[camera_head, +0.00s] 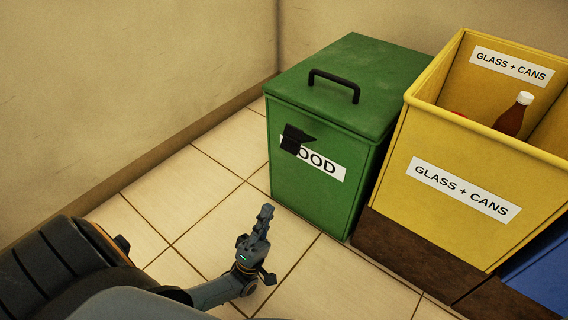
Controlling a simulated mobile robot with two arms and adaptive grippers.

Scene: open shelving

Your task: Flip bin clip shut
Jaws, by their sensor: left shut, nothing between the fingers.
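The green food bin (310,185) stands on the tiled floor at the middle of the head view. Its green lid (345,72), with a black handle (334,84), lies closed on top. A black clip (296,139) sits on the bin's front face below the lid edge and covers the start of the FOOD label (322,165). The clip appears to stick outward; its exact latch position is hard to tell. My left gripper (265,214) is shut and empty, pointing up in front of the bin, below and left of the clip and apart from it. My right gripper is not in view.
A yellow glass and cans bin (420,205) holding a dark red bottle (514,115) stands close to the right on a brown base (400,250). A blue bin (540,270) shows at lower right. Open tiled floor (190,205) lies left, up to the wall.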

